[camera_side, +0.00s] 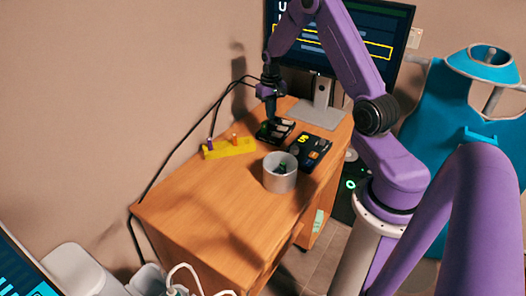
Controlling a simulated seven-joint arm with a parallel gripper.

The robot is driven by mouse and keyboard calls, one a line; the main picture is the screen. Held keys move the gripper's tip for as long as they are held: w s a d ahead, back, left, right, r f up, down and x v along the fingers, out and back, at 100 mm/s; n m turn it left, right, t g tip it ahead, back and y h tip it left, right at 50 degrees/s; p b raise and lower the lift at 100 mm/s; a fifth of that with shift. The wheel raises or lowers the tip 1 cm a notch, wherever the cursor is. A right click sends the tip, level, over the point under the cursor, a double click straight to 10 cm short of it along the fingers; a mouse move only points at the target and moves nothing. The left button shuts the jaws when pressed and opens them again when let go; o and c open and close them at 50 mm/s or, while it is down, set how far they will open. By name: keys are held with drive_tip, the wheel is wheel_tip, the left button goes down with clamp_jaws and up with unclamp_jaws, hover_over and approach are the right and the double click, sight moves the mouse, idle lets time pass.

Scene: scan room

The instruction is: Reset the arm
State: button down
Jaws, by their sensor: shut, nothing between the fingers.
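My gripper (271,118) is at the end of the purple arm, over the far part of the wooden desk (205,205). It points down and is shut, with nothing seen held in it. Its fingertips are small and dark here, close above or beside a black tray with compartments (287,127). I cannot tell whether they touch the tray.
A grey cup (279,180) with something green inside stands on the desk. A black device with yellow markings (314,150) lies behind it. A yellow block (229,148) with upright pegs is at left. A monitor (390,50) stands behind. The desk's near left part is clear.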

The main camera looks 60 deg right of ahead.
drive_tip(key=s+a+r+n, duration=0.2)
drive_tip(key=a+r+n, duration=0.15)
drive_tip(key=a, duration=0.45)
drive_tip(key=s+a+r+n, duration=0.2)
drive_tip(key=s+a+r, duration=0.15)
drive_tip(key=a, duration=0.45)
drive_tip(key=s+a+r+n, duration=0.2)
drive_tip(key=a+r+n, duration=0.15)
drive_tip(key=a, duration=0.55)
drive_tip(key=s+a+r+n, duration=0.2)
drive_tip(key=s+a+n, duration=0.1)
drive_tip(key=s, duration=0.8)
drive_tip(key=s+a+r+n, duration=0.2)
drive_tip(key=s+n, duration=0.3)
drive_tip(key=s, duration=0.6)
drive_tip(key=shift+s+a+r+n, duration=0.15)
drive_tip(key=shift+a+r+n, duration=0.25)
drive_tip(key=shift+a, duration=0.1)
